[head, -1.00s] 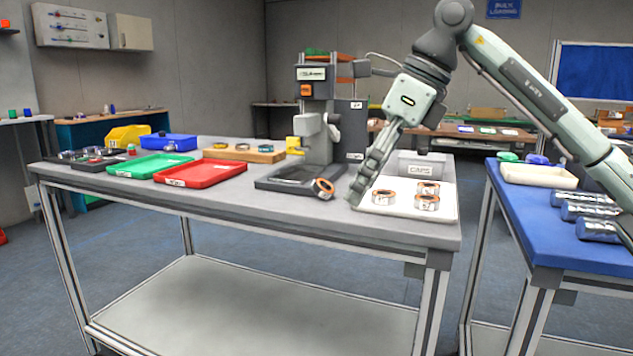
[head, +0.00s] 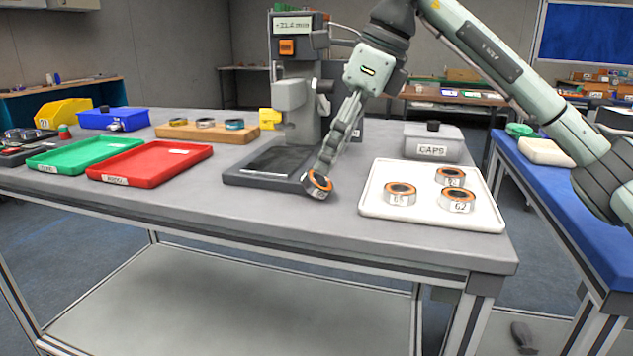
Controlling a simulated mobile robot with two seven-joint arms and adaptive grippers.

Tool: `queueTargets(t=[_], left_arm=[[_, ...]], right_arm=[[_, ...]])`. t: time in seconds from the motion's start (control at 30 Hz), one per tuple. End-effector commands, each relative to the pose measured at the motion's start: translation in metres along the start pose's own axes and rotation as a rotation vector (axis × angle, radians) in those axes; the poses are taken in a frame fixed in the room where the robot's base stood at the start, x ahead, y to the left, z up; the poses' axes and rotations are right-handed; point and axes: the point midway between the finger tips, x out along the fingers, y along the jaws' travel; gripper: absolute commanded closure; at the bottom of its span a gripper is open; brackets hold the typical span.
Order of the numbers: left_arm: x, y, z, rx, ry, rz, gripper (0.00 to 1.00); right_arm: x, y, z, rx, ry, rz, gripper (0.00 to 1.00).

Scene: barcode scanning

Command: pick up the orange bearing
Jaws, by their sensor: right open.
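A silver bearing with an orange inner ring (head: 318,185) leans tilted at the front right corner of the dark press base (head: 262,178). My right gripper (head: 325,168) points down right at its upper edge, and its fingers overlap the bearing in the view. The gripper is open; whether the fingers straddle the bearing or touch it cannot be told. Three similar orange-topped bearings, with labels on their sides, lie flat on the white tray (head: 376,205) to the right. My left gripper is not in view.
The grey press (head: 296,85) stands right behind the gripper. A grey CAPS box (head: 432,146) is behind the tray. Red (head: 150,165) and green (head: 85,155) trays and a wooden block with rings (head: 207,133) lie left. The front of the table is clear.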

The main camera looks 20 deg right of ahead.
Motion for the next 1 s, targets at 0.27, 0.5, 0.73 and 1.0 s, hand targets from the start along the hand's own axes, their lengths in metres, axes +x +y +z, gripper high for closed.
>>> queueTargets(t=[0.27,0.5,0.73,1.0], left_arm=[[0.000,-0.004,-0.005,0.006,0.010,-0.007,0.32],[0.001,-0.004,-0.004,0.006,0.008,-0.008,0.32],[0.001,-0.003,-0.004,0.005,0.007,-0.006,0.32],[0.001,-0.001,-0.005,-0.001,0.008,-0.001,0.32]], right_arm=[[0.041,0.001,-0.001,0.000,0.001,0.002,0.32],[0.044,0.001,-0.001,0.000,0.000,0.001,0.32],[0.043,0.001,-0.001,0.000,0.000,0.001,0.60],[0.043,0.001,-0.001,0.000,-0.001,0.001,0.94]])
